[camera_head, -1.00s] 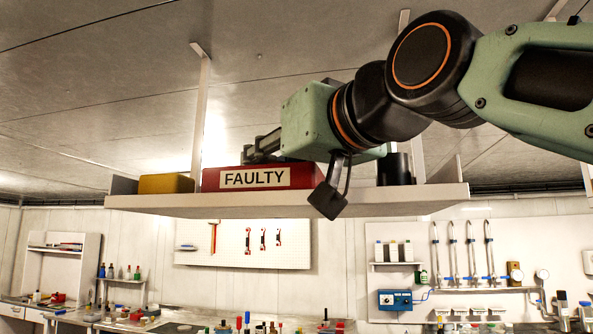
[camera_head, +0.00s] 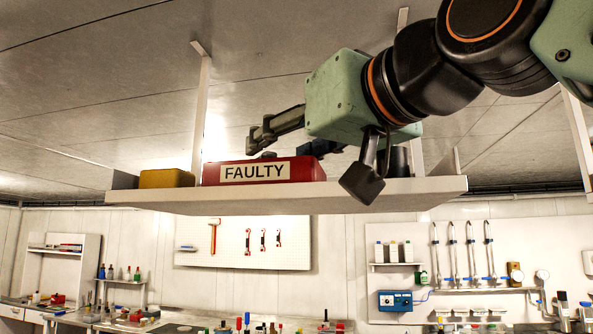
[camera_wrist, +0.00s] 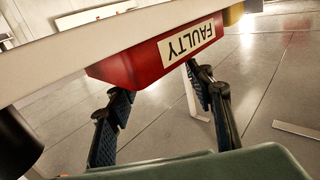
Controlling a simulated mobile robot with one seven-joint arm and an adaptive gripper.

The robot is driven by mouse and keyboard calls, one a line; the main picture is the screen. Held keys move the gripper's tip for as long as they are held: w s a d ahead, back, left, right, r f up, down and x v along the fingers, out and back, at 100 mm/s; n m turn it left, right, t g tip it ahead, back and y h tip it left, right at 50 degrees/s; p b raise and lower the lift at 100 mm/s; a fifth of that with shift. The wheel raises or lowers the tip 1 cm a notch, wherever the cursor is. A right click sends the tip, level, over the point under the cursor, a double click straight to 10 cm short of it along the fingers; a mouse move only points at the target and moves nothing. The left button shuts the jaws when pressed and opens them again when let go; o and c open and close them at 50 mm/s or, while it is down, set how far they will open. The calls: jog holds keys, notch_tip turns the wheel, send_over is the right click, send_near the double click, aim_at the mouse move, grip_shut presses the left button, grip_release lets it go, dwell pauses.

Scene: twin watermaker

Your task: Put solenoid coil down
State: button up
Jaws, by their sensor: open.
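A red bin labelled FAULTY (camera_head: 262,172) stands on a white hanging shelf (camera_head: 290,198). It also shows upside down in the wrist view (camera_wrist: 130,66). My gripper (camera_head: 282,143) is above the bin's rim, its fingers spread apart. In the wrist view the open fingers (camera_wrist: 158,88) have nothing between them. A small dark shape (camera_head: 267,155) shows just over the bin's rim. I cannot tell whether it is the solenoid coil. The inside of the bin is hidden in both views.
A yellow bin (camera_head: 167,179) stands left of the red one. A black cylinder (camera_head: 399,160) stands at the shelf's right, partly behind my arm. White posts (camera_head: 201,110) hold the shelf from the ceiling. A cluttered bench and pegboard (camera_head: 290,243) are below and behind.

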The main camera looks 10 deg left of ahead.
jog(key=b+v, duration=0.1)
jog(key=v, duration=0.6)
jog(key=shift+s+d, duration=0.2)
jog(key=shift+s, duration=0.1)
